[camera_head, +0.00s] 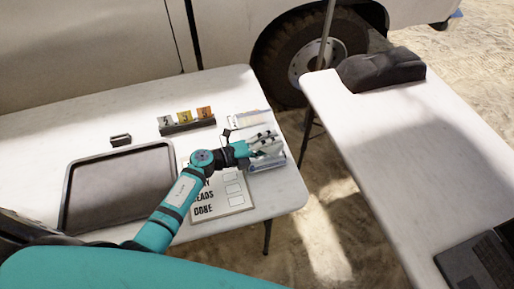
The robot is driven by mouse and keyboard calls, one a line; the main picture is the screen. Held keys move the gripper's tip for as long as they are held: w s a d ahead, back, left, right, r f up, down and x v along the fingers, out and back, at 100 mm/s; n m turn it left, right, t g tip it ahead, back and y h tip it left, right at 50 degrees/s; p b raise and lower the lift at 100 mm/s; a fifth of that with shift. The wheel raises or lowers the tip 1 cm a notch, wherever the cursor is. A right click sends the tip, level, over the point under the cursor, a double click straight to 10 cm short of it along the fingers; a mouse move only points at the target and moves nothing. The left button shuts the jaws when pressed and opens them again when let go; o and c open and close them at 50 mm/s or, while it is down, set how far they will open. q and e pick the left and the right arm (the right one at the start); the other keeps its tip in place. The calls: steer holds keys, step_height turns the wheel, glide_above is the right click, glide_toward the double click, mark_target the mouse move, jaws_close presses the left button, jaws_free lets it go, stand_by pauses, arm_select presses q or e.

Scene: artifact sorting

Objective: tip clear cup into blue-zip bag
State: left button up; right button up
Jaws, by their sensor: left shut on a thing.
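My left gripper (262,147) is above the right end of the left table, its fingers together. What it holds is pale and mostly hidden by the fingers, so I cannot make out a clear cup. A flat clear bag with a blue edge (277,164) lies on the table just below and beside the fingers. Another pale bag (248,120) lies behind the gripper; its zip colour is too small to tell. My right gripper is not in view.
A dark-rimmed tray (66,197) lies at the left. A checklist board (232,203) is under my left arm. A holder with numbered cards (187,126) and a small dark block (121,140) stand behind. The right table (400,150) bears a dark bundle (381,69) and a laptop (482,262).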

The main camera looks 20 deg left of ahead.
arm_select(q)
steer(key=shift+w+a+r+n+h, duration=0.15)
steer(key=shift+a+r+n+h, duration=0.2)
steer(key=shift+n, duration=0.45)
stand_by(0.4)
steer(key=shift+f+b, duration=0.2)
steer(key=shift+b, duration=0.3)
steer(key=shift+w+a+f+n+h+b, duration=0.15)
steer(key=shift+a+f+n+h+b, duration=0.2)
steer(key=shift+n+b, duration=0.35)
steer(key=shift+n+t, duration=0.3)
steer(key=shift+r, duration=0.1)
steer(key=r+m+p, duration=0.1)
steer(key=r+p, duration=0.1)
steer(key=p, duration=0.1)
steer(key=shift+d+r+m, duration=0.3)
steer(key=shift+d+m, duration=0.1)
steer(key=shift+s+d+f+m+y, duration=0.15)
steer(key=shift+f+m+y, duration=0.25)
steer(key=shift+f, duration=0.1)
steer(key=shift+s+d+f+m+y, duration=0.15)
steer(key=shift+f+m+y, duration=0.15)
steer(key=shift+f+m, duration=0.5)
steer(key=shift+d+g+y, duration=0.1)
steer(key=shift+g+y, duration=0.2)
steer(key=shift+g, duration=0.1)
